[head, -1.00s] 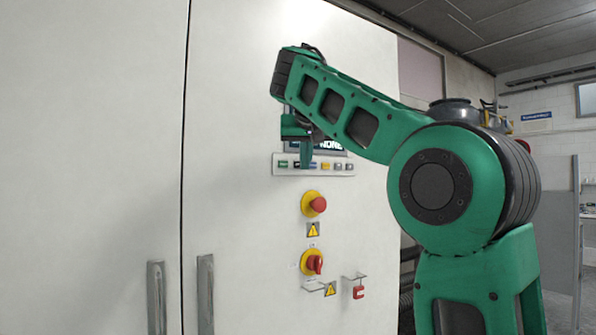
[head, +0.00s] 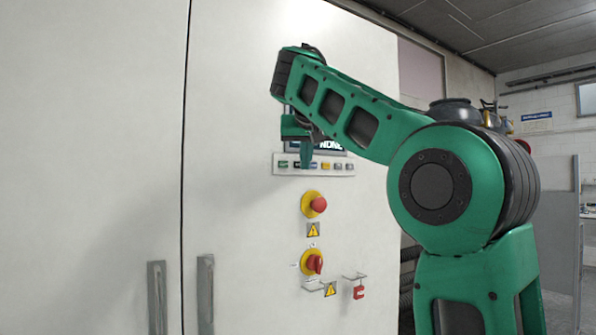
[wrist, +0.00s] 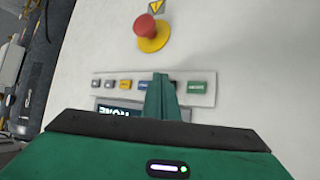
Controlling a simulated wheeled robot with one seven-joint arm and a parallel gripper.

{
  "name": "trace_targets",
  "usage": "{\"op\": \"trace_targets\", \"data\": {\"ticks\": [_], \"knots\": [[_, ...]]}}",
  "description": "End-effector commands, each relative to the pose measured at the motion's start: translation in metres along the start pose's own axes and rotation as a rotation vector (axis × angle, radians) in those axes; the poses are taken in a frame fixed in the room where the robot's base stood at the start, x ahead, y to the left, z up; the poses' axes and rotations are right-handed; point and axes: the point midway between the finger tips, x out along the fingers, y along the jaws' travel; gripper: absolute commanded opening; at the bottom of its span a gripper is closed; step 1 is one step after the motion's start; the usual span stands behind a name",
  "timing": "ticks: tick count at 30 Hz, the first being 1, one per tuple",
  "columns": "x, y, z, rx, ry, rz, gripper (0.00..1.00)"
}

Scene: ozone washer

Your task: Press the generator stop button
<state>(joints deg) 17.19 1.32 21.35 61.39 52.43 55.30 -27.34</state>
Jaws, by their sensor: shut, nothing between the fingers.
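A light button strip (head: 315,170) sits on the white cabinet front below a dark display (head: 330,148). Its row holds a green button (head: 283,164), a dark one, a blue one, a yellow button (head: 325,166) and two grey ones. Their labels are too small to read, so I cannot tell which is the generator stop button. My gripper (head: 306,166) is shut and empty in front of the strip's left half. In the wrist view its fingers (wrist: 160,77) cover the place between the blue button (wrist: 143,85) and the green button (wrist: 195,87). I cannot tell whether the tips touch.
A red emergency knob (head: 319,204) on a yellow base and a red rotary switch (head: 313,264) are below the strip. A red padlock (head: 358,292) hangs lower right. Long door handles (head: 205,290) stick out at lower left.

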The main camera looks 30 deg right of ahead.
Motion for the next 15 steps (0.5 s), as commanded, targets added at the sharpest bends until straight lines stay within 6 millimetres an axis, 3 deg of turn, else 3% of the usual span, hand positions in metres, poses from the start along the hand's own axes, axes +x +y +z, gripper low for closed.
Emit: {"op": "trace_targets", "data": {"ticks": [15], "knots": [[0.0044, -0.0019, -0.0029, 0.0, 0.0, 0.0, 0.0]]}}
